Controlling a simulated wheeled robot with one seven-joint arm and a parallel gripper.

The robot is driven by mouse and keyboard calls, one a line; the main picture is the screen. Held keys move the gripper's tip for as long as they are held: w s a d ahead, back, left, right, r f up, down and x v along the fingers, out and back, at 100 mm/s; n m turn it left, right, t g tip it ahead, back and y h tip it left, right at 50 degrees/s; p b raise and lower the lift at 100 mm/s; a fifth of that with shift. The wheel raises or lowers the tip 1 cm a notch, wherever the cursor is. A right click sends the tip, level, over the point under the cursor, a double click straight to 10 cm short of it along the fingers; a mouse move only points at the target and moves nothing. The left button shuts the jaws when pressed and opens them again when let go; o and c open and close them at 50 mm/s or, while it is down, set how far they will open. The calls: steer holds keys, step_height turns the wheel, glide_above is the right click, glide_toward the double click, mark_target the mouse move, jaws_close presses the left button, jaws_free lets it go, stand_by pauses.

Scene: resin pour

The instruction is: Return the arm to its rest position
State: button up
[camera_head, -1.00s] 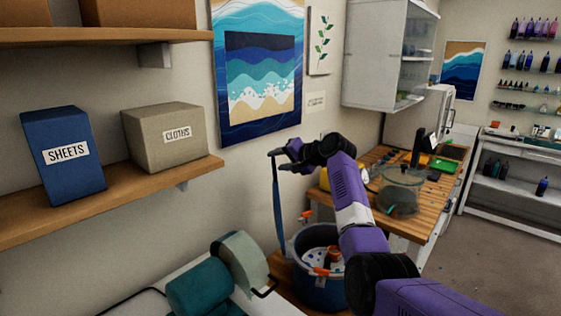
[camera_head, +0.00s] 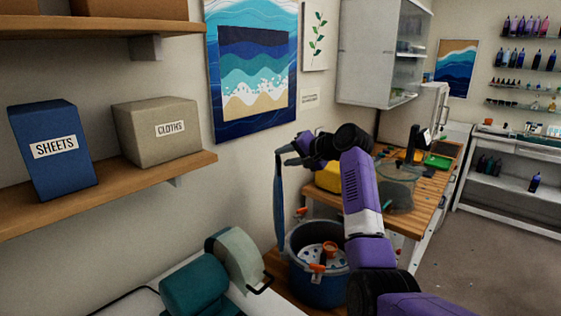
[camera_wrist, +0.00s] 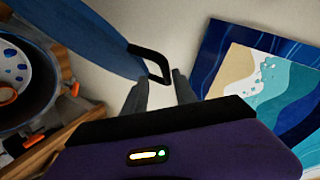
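My gripper (camera_head: 290,153) is raised in front of the wall, left of the wooden bench. Its fingers (camera_wrist: 162,92) are close around the end of a black loop handle (camera_wrist: 150,56) in the wrist view. The handle belongs to a blue lid-like disc (camera_wrist: 85,35), seen nearly edge-on. In the head view this blue disc (camera_head: 280,208) hangs upright below my fingertips and moves with them. An open blue pot (camera_head: 318,291) stands below and to the right, with a pale perforated plate and orange parts inside. The exact finger contact is small and dark.
A wooden bench (camera_head: 432,205) holds a clear dome, a yellow item (camera_head: 328,178) and tools. A teal machine (camera_head: 195,289) stands at lower left. A shelf (camera_head: 120,188) with SHEETS and CLOTHS boxes juts from the left wall. Floor at right is clear.

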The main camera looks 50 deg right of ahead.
steer(key=shift+s+r, duration=0.4)
steer(key=shift+s, duration=0.2)
steer(key=shift+r, duration=0.1)
